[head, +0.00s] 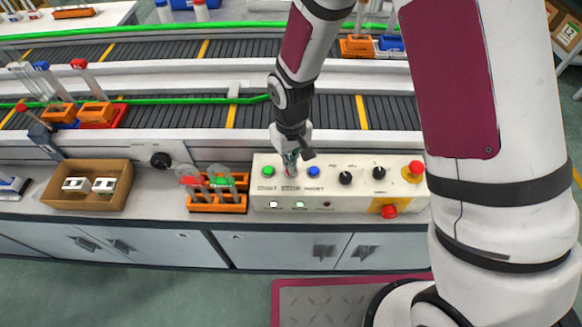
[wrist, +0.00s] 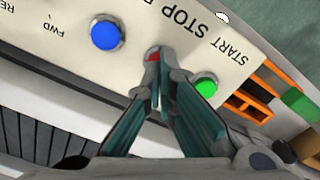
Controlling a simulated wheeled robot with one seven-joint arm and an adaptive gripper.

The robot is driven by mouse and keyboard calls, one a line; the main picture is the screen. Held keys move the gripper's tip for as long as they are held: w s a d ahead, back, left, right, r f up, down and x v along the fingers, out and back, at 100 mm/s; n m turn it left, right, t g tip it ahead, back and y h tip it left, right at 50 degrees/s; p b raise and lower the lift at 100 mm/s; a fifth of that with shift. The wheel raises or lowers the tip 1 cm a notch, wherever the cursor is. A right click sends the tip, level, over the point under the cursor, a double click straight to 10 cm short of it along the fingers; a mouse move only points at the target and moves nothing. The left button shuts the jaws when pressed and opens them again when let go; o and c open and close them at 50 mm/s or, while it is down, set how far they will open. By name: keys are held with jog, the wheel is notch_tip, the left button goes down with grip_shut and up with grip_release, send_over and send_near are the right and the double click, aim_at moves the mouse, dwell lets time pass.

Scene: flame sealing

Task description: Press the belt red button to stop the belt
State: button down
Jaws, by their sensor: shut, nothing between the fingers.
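The control panel (head: 340,197) is a cream box on the bench in front of the belt (head: 330,112). My gripper (head: 290,168) is shut and empty, pointing down at the panel between the green start button (head: 268,171) and the blue button (head: 313,172). In the wrist view, the fingertips of my gripper (wrist: 154,58) are over the red stop button (wrist: 153,56), next to the STOP label. Only a small part of this button shows; the fingers hide the rest. I cannot tell whether they touch or press it. The blue button (wrist: 105,35) and green button (wrist: 206,87) flank it.
Two larger red knobs stand at the panel's right end, one upper (head: 416,167) and one lower (head: 389,211). Black dials (head: 345,178) lie between. An orange rack (head: 217,201) stands just left of the panel. A cardboard box (head: 88,184) is farther left.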

jog(key=shift+f, duration=0.5)
jog(key=shift+r+p, duration=1.5)
jog(key=shift+r, duration=2.55)
